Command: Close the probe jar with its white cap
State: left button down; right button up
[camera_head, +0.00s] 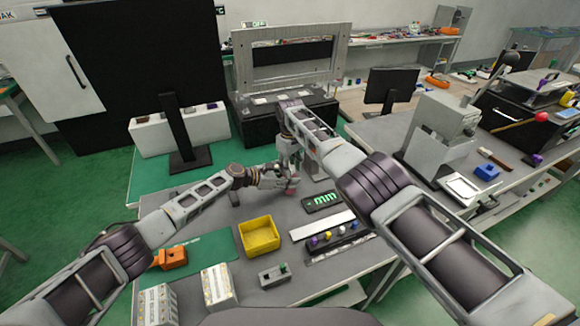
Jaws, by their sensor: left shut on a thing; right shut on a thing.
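The probe jar (291,188) shows as a small pinkish shape on the grey table, near its far side. My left gripper (281,180) reaches in from the left, low over the table, and is shut on the jar's side. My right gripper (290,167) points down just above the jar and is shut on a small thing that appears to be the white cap. The cap is hidden by the fingers, so I cannot tell whether it touches the jar.
A yellow bin (260,236), a dark rack with coloured knobs (335,240), a grey switch box (274,276) and an orange fixture (170,258) stand nearer. A black display with green marks (321,201) lies right of the jar. A dark monitor (184,130) stands behind left.

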jog(key=shift+m, duration=0.7)
jog(key=o, duration=0.7)
jog(key=shift+r, duration=0.1)
jog(key=shift+r, duration=2.15)
